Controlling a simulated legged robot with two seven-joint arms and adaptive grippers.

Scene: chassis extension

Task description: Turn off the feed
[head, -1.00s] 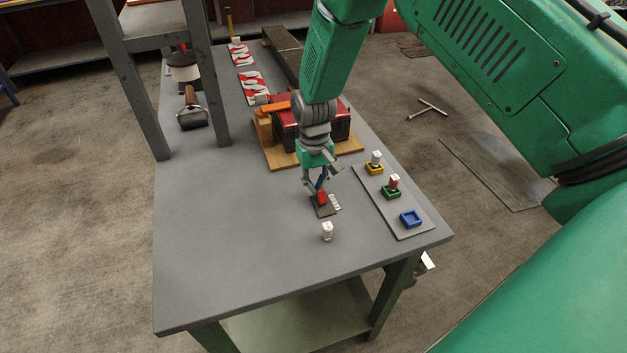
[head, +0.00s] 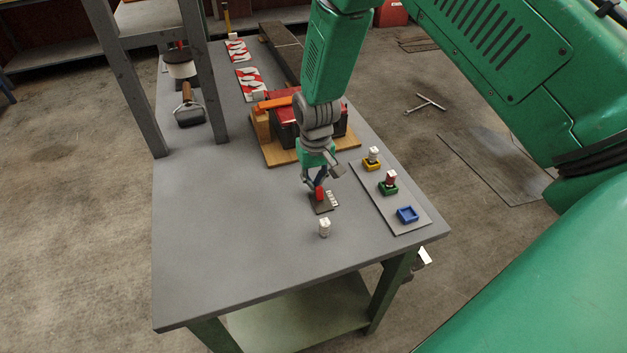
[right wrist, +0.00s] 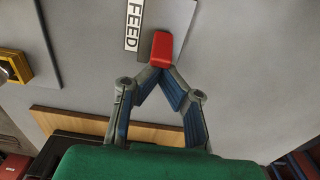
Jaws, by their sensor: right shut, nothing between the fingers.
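The feed switch is a red lever (head: 320,194) on a small dark plate (head: 325,208) on the bench, with a white label strip (head: 333,198) beside it. In the right wrist view the red lever (right wrist: 162,49) stands just beyond the fingertips, and the label (right wrist: 133,24) reads FEED. My right gripper (head: 317,187) is shut and empty, pointing down at the lever. In the right wrist view its fingertips (right wrist: 160,72) meet at the lever's near end; they look to be touching it or very close. My left gripper is not in view.
A grey board (head: 412,222) right of the switch carries yellow, green and blue square holders. A white cylinder (head: 324,229) stands in front. A red and black box (head: 286,125) on a wooden base is behind the gripper. The bench's front left is clear.

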